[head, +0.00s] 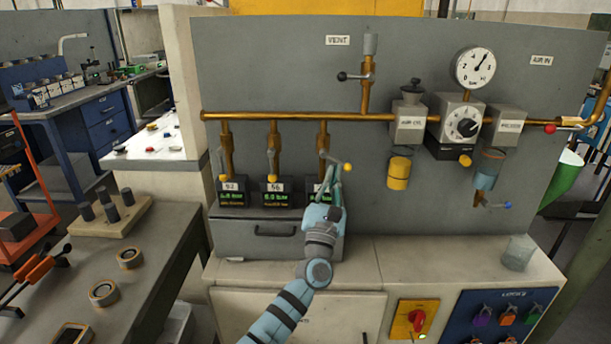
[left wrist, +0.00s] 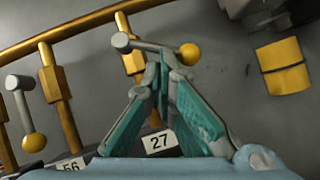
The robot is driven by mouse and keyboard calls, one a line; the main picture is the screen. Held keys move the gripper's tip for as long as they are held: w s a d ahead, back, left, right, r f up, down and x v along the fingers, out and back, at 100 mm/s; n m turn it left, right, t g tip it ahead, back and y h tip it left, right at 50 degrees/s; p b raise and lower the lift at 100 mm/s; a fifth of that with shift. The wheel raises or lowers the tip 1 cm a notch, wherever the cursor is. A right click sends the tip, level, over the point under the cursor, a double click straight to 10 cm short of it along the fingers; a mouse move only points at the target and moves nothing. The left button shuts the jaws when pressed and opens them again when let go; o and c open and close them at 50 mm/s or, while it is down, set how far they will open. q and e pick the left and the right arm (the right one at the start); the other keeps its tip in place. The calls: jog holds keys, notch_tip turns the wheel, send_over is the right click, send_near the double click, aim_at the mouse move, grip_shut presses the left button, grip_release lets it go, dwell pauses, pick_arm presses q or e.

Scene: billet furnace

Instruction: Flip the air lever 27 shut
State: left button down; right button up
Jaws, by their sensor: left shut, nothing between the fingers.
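The air lever 27 (head: 337,160) is a grey handle with a yellow ball knob on the rightmost of the brass drop pipes. It points right and slightly down, across its pipe. In the left wrist view, the lever (left wrist: 148,45) runs from its grey pivot to the yellow knob, above the tag 27 (left wrist: 158,142). My left gripper (head: 334,178) is shut and empty. Its fingertips, also in the left wrist view (left wrist: 162,72), are right at the handle's underside near the knob; whether they touch cannot be told. My gripper partly hides the display below the lever. My right gripper is not in view.
Levers at tags 92 (head: 231,186) and 56 (head: 275,188) hang to the left. A vent valve (head: 355,76) sits above the brass manifold (head: 260,116). A regulator (head: 461,122) and yellow-bowled filter (head: 399,170) stand right. The cabinet top (head: 440,262) below is mostly clear.

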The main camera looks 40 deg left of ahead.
pick_arm(q)
jog(key=shift+w+d+n+g+y+b, duration=0.1)
jog(key=shift+n+g+y+b, duration=0.05)
jog(key=shift+n+y+b, duration=0.35)
jog(key=shift+w+d+n+g+y+b, duration=0.15)
jog(key=shift+n+y, duration=0.15)
jog(key=shift+n, duration=0.3)
jog(key=shift+w+d+r+n+g+y+b, duration=0.1)
jog(key=shift+r+n+g+y+b, duration=0.15)
jog(key=shift+n+y+b, duration=0.35)
jog(key=shift+d+r+n+g+y+b, duration=0.1)
jog(key=shift+n+g+y+b, duration=0.15)
jog(key=shift+n, duration=0.65)
jog(key=a+f+b+v, duration=0.2)
jog(key=b+v, duration=0.2)
jog(key=v, duration=0.9)
jog(key=shift+a, duration=0.25)
jog(key=shift+w, duration=0.1)
